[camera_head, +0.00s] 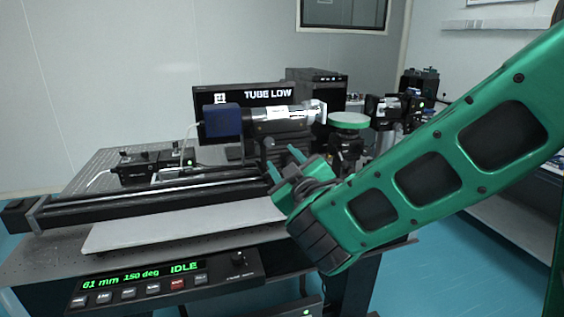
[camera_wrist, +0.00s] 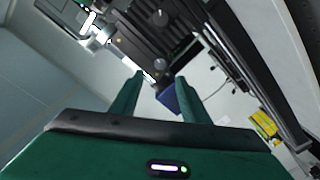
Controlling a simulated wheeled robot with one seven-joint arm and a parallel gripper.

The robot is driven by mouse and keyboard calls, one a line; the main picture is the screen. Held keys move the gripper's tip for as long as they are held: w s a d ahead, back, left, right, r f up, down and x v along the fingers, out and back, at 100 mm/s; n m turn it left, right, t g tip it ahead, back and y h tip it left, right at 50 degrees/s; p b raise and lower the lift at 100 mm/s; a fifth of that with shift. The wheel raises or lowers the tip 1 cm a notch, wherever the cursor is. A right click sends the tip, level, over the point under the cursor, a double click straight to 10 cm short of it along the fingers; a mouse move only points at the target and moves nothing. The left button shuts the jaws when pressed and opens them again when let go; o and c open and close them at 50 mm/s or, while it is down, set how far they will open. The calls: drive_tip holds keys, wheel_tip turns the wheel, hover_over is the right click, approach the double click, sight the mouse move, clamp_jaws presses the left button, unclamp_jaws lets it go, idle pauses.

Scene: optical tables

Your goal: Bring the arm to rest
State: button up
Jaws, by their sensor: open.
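My green arm (camera_head: 430,165) reaches in from the right in the head view, over the front right of the optical table. My gripper (camera_head: 284,165) is at its end, in front of the black mount under the blue-ended tube. In the wrist view the two green fingers of my gripper (camera_wrist: 160,90) stand apart, with nothing seen between them. The fingertips point toward the equipment on the table. I cannot tell how close they are to the mount.
The optical table (camera_head: 95,175) carries a black rail (camera_head: 150,205), a blue-ended tube (camera_head: 222,122), a green-topped stand (camera_head: 348,119) and a pale board (camera_head: 180,226). A monitor (camera_head: 240,96) reads "TUBE LOW". A front control panel (camera_head: 150,281) reads "61 mm 150 deg IDLE". Blue floor is free at right.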

drive_tip(key=w+d+f+m+g+h, duration=0.1)
drive_tip(key=d+f+m+g+h, duration=0.2)
drive_tip(key=d, duration=0.7)
drive_tip(key=d+f+m+h, duration=0.2)
drive_tip(key=d+m+h, duration=0.15)
drive_tip(key=d, duration=0.65)
drive_tip(key=s+d+f+m+g+h, duration=0.2)
drive_tip(key=s+d+g, duration=0.15)
drive_tip(key=d, duration=0.35)
drive_tip(key=s+d+f+m+g+h, duration=0.1)
drive_tip(key=s+d+f+m+g, duration=0.2)
drive_tip(key=d, duration=0.4)
drive_tip(key=s+d+f+m+g, duration=0.1)
drive_tip(key=s+d+f+g, duration=0.1)
drive_tip(key=s+d, duration=0.35)
drive_tip(key=s+d+f+m+g, duration=0.2)
drive_tip(key=s, duration=0.6)
drive_tip(key=s+a+m+g+y, duration=0.2)
drive_tip(key=s+g+y, duration=0.2)
drive_tip(key=s, duration=1.2)
drive_tip(key=shift+a+f+y, duration=0.2)
drive_tip(key=shift+f+y, duration=0.1)
drive_tip(key=shift+y, duration=0.05)
drive_tip(key=shift+w+f, duration=0.25)
drive_tip(key=shift+w, duration=0.3)
